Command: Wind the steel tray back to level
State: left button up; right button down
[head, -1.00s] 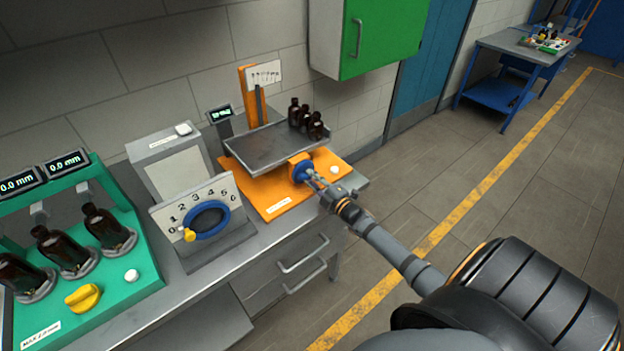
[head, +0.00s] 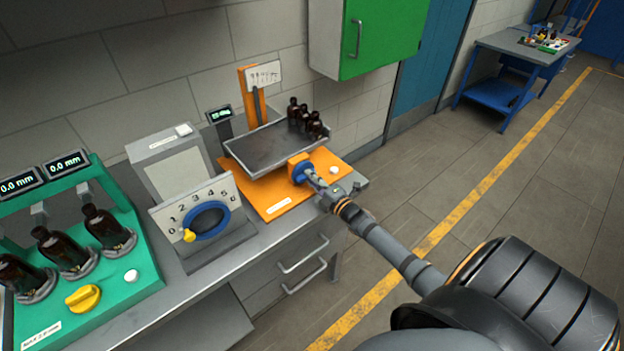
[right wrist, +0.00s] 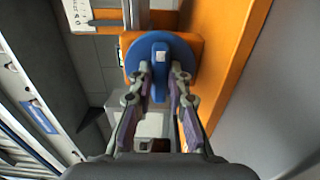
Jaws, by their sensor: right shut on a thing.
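The steel tray (head: 270,150) sits above an orange base (head: 275,195) on the bench. My right gripper (head: 314,181) is shut on the knob's raised grip, one finger on each side. An orange post with a white scale card (head: 263,74) stands behind the tray. My left gripper is out of view.
Left of the tray stand a numbered dial (head: 208,219) and a green fixture (head: 110,270) with bottles and a yellow knob (head: 83,298). A small display (head: 220,115) stands behind the tray. A green cabinet (head: 385,40) hangs above right.

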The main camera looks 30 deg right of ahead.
jog(key=c, duration=1.3)
grip_release()
jog(key=shift+s, duration=0.1)
jog(key=s, duration=0.8)
jog(key=s+d, duration=0.1)
jog(key=s, duration=0.2)
jog(key=shift+s, duration=0.4)
